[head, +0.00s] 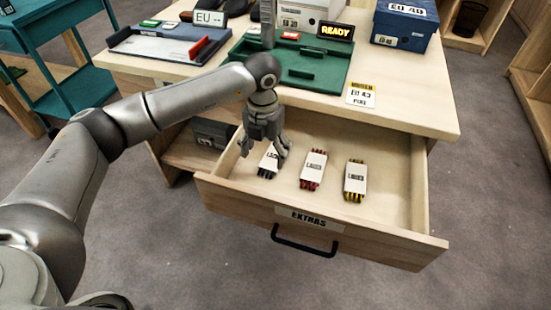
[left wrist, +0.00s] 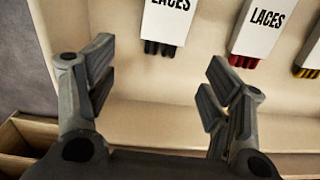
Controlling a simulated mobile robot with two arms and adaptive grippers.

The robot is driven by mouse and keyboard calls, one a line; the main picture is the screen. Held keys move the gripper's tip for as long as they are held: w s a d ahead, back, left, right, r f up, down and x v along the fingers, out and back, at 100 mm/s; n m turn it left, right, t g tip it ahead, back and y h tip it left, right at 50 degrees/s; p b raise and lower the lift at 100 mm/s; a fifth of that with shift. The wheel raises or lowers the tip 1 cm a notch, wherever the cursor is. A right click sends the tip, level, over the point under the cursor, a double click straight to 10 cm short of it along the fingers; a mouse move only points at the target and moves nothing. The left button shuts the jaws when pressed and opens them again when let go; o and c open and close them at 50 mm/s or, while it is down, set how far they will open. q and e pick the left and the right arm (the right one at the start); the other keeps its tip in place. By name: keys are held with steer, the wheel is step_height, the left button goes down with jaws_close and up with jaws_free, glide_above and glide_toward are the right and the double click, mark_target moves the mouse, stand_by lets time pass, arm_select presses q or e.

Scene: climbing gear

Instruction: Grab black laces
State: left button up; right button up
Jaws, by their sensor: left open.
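The black laces (head: 267,163) lie in the open drawer, a bundle in a white sleeve marked LACES with black ends showing. They are leftmost of three lace packs and partly hidden by my left gripper (head: 264,150). The gripper points down over the drawer, at the black laces. In the left wrist view the black laces (left wrist: 167,22) are at the top, beyond the gripper's fingertips (left wrist: 160,70). The fingers are spread, with nothing between them. My right gripper is not in view.
Red laces (head: 313,169) and yellow laces (head: 355,180) lie to the right in the drawer (head: 405,195), labelled EXTRAS. The desk top (head: 420,105) overhangs behind it, with a green tray (head: 325,75), a READY sign (head: 336,31) and a blue box (head: 403,24).

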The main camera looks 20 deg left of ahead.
mark_target(267, 168)
arm_select(q)
steer(key=shift+d+f, duration=0.15)
steer(key=shift+f, duration=0.7)
steer(key=f, duration=0.3)
steer(key=w+f, duration=0.1)
steer(key=f, duration=0.1)
steer(key=c, duration=0.9)
